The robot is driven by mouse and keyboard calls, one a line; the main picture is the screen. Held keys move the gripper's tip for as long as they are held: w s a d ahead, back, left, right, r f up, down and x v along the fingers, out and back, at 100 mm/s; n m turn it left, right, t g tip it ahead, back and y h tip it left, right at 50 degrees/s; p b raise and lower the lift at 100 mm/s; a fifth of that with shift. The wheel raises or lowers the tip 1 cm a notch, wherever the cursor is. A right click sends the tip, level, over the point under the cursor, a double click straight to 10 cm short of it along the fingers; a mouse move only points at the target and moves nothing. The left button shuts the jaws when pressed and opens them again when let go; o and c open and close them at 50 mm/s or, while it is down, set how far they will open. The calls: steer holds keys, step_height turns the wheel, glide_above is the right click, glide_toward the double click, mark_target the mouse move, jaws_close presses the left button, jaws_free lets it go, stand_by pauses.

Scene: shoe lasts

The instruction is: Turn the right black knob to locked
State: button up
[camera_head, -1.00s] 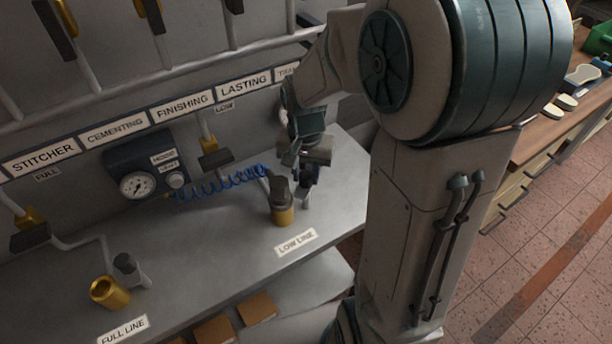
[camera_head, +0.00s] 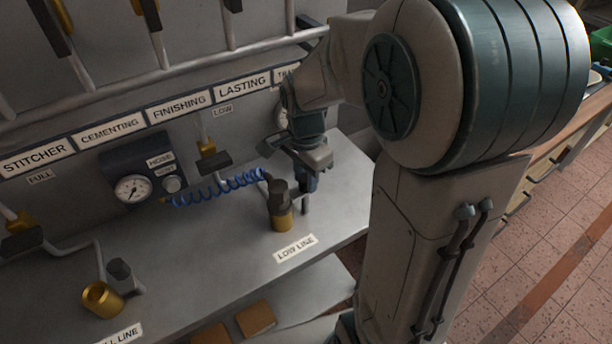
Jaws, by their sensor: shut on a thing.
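The right black knob (camera_head: 306,184) stands on the grey bench just right of the right brass socket (camera_head: 282,221), by the LOW LINE label. Only its lower part shows; my gripper (camera_head: 308,172) comes down over it from above and is shut on it. The fingertips are mostly hidden by the gripper body, and the knob's locked mark cannot be seen. A dark coupling (camera_head: 278,190) on the blue coiled hose (camera_head: 215,187) sits upright in the right brass socket, close to the left of my gripper.
A left brass socket (camera_head: 101,299) stands empty beside a similar dark knob (camera_head: 121,274). A pressure gauge (camera_head: 132,189) and dark-handled valves (camera_head: 215,160) are on the back wall. Pipes run above the label strip. The bench between the two sockets is clear.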

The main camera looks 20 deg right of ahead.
mark_target(306, 178)
stand_by(0.4)
steer(key=o, duration=0.7)
steer(key=shift+r, duration=0.1)
step_height(306, 178, up, 14)
stand_by(0.4)
steer(key=s+f+n+t, duration=0.3)
steer(key=s+f+n, duration=0.4)
steer(key=s+n, duration=0.5)
steer(key=shift+s+d+f+n, duration=0.2)
steer(key=shift+f+n, duration=0.2)
steer(key=shift+n, duration=0.2)
